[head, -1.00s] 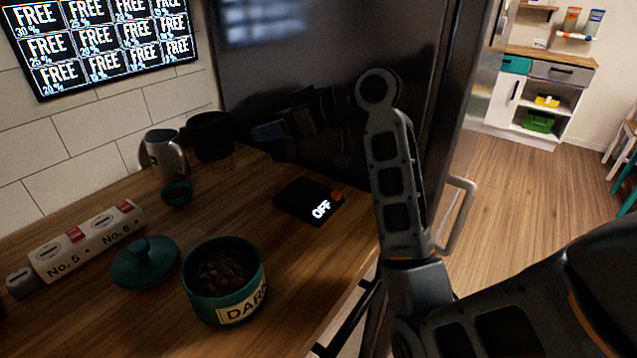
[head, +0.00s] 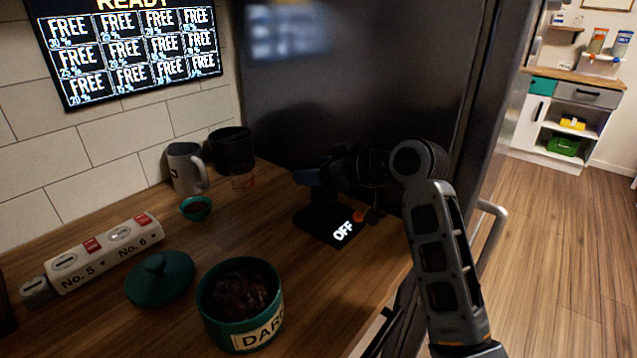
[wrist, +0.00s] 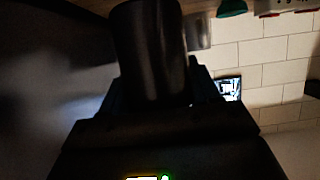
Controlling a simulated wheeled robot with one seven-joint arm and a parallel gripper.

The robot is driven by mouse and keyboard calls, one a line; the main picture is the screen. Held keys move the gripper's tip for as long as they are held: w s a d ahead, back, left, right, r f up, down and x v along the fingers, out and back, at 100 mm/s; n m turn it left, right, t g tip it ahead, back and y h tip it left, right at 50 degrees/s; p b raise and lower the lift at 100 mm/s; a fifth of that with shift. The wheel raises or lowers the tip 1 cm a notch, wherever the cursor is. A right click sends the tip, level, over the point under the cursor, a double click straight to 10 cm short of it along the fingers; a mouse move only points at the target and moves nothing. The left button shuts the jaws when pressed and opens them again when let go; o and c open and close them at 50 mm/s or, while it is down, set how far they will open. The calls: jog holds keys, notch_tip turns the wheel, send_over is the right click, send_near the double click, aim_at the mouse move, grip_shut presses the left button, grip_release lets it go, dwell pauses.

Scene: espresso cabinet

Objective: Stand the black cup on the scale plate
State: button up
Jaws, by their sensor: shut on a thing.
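In the wrist view the black cup (wrist: 150,50) is a dark cylinder that fills the space between the fingers of my gripper (wrist: 153,100), which is shut on it. In the head view my gripper (head: 308,177) is a dark shape with a bluish tip, above the back of the scale plate (head: 318,225). The held cup blends there into the dark gripper and fridge, so its gap to the plate and its tilt cannot be told. The scale is flat and black, with a lit "OFF" and an orange spot.
A grey mug (head: 187,168) and another dark vessel (head: 231,150) stand back left, near a small teal bowl (head: 196,207). A teal lid (head: 160,278), an open teal jar (head: 240,302) and a numbered white holder (head: 105,250) are in front. The dark fridge (head: 360,80) rises behind.

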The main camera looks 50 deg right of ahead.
jog(key=shift+f, duration=1.4)
jog(key=shift+f, duration=0.1)
jog(key=o, duration=1.1)
jog(key=shift+r, duration=0.2)
jog(key=v, duration=1.2)
jog(key=shift+b, duration=0.3)
